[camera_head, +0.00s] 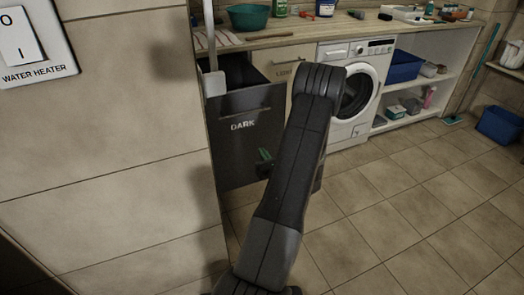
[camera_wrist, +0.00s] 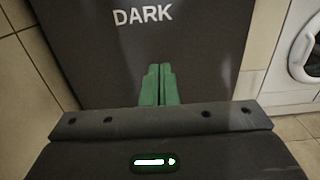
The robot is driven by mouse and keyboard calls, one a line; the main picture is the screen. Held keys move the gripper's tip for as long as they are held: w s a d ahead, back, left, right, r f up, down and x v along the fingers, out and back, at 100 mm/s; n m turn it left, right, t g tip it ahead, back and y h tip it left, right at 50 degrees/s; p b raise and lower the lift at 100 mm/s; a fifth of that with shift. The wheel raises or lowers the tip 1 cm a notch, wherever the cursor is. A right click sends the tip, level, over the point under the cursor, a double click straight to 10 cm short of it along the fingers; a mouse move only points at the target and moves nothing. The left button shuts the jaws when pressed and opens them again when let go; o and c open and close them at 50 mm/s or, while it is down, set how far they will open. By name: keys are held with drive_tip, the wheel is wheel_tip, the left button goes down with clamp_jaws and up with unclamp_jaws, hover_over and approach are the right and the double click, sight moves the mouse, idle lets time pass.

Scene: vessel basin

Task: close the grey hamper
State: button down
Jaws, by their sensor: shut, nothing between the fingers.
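The grey hamper (camera_head: 245,118), marked DARK, stands under the counter at the left, beside the tiled wall. It is open: its front sticks out past the counter and its dark inside shows above the panel. In the wrist view its front panel (camera_wrist: 200,60) fills most of the picture. My gripper (camera_head: 264,155) has green fingers and is in front of the panel, below the lettering. In the wrist view the fingers (camera_wrist: 158,68) are together, empty and pointing at the panel. I cannot tell whether they touch it. My arm hides the panel's right side.
A beige hamper (camera_head: 283,68) and a white washing machine (camera_head: 350,120) stand to the right. A wall corner (camera_head: 205,150) is close at the left. A blue bin (camera_head: 498,125) stands at the far right. The tiled floor (camera_head: 400,200) between is clear.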

sight(249, 132)
drive_tip(key=x, duration=1.1)
drive_tip(key=shift+f, duration=0.1)
